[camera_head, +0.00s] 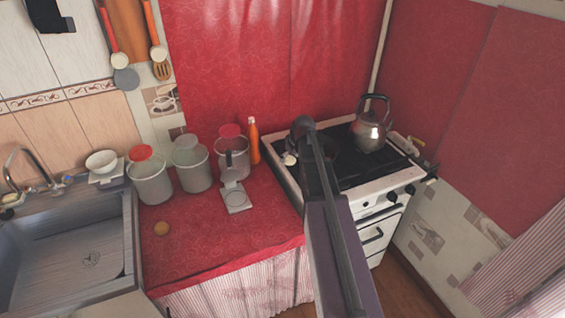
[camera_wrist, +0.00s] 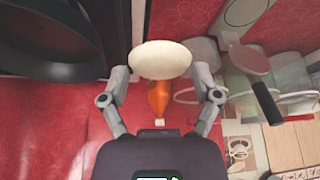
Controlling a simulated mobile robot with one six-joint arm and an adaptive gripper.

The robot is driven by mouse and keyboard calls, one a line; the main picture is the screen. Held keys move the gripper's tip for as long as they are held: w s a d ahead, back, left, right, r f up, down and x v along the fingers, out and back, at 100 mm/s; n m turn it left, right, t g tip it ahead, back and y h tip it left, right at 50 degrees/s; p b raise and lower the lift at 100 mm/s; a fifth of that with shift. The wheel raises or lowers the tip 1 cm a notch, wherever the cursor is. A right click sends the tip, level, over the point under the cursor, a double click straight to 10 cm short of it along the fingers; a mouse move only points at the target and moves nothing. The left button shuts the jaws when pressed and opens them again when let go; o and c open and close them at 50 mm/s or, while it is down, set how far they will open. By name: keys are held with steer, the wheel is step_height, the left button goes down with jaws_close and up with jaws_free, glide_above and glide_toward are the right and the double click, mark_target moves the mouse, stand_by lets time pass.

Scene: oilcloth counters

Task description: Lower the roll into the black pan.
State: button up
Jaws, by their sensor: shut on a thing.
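The roll (camera_wrist: 160,58), a pale cream oval, is held between the two fingers of my gripper (camera_wrist: 160,73), which is shut on it. In the head view a small pale shape by the stove's left edge looks like the roll (camera_head: 289,159). The black pan (camera_wrist: 45,45) shows as a large dark round rim at the upper left of the wrist view. The roll appears beside the pan there, to its right and apart from it. In the head view my arm covers much of the pan area, and the roll's height above the surface is unclear.
A steel kettle (camera_head: 369,132) stands on the back right of the white stove (camera_head: 291,190). An orange bottle (camera_head: 253,142) and several lidded jars line the counter's back.

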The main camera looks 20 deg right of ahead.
steer(key=w+d+r+p, duration=0.1)
steer(key=w+d+r, duration=0.1)
steer(key=d, duration=0.6)
steer(key=w+d+r+p, duration=0.1)
steer(key=w+d+p, duration=0.1)
steer(key=w+d, duration=0.3)
steer(key=d, duration=0.4)
steer(key=shift+w+r, duration=0.25)
steer(key=shift+r, duration=0.15)
steer(key=shift+f, duration=0.1)
steer(key=shift+f+b, duration=3.05)
steer(key=shift+f, duration=0.1)
steer(key=shift+f+b, duration=1.5)
stand_by(1.2)
